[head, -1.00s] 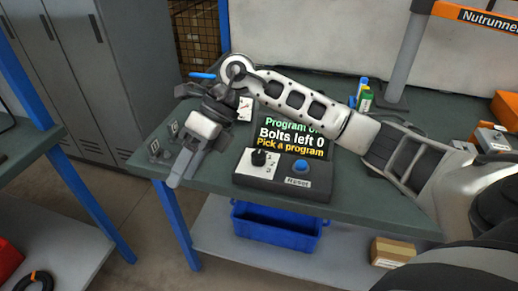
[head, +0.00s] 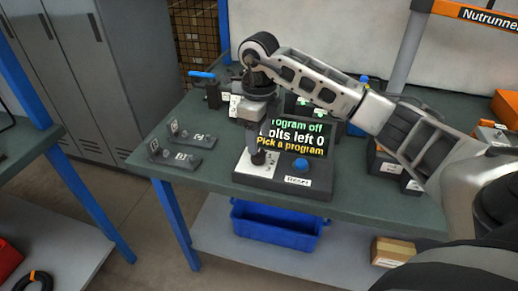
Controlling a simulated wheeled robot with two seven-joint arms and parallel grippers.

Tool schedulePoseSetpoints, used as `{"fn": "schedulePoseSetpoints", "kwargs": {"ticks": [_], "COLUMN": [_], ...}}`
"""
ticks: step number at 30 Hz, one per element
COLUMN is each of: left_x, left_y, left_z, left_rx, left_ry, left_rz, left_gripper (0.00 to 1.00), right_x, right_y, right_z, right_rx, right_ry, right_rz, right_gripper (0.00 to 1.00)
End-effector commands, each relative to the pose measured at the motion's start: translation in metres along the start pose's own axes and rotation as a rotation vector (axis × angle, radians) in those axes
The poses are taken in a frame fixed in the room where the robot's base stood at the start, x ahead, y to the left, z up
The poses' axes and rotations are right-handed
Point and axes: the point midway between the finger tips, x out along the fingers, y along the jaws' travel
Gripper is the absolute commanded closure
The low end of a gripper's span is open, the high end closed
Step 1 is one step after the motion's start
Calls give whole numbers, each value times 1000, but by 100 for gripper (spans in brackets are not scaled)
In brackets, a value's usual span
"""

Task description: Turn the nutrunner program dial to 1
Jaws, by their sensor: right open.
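The black program dial (head: 258,157) sits on the left of the control box (head: 282,178), beside printed numbers. My right gripper (head: 255,146) points down right at the dial, with its fingers just above or around it; I cannot tell whether they touch. It is open. The screen (head: 295,135) behind the box reads "Program off", "Bolts left 0" and "Pick a program", its left edge partly hidden by my arm. Which number the dial points to is hard to make out. My left gripper is not in view.
A blue button (head: 301,164) labelled Reset is right of the dial. Two dark plates with small labels (head: 182,147) lie on the bench at the left. A blue bin (head: 275,225) and a cardboard box (head: 393,251) are on the lower shelf. The bench front left is clear.

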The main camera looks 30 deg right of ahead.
Motion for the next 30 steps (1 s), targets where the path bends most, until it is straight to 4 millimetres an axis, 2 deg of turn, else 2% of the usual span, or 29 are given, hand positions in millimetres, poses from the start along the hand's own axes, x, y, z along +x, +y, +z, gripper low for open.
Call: {"fn": "schedulePoseSetpoints", "kwargs": {"ticks": [3,9,20,25,30], "left_x": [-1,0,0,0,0], "left_y": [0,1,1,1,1], "left_z": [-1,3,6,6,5], "left_rx": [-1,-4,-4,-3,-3], "left_ry": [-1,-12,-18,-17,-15], "left_rz": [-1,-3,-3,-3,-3], "left_gripper": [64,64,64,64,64], "right_x": [22,43,48,48,48], "right_y": [1,1,0,0,0], "right_z": [0,0,0,0,0], "right_rx": [-1,-1,-1,-1,2], "right_ry": [3,0,-1,-1,-1], "right_rz": [3,2,0,1,1], "right_gripper": [44,44,44,88,89]}}
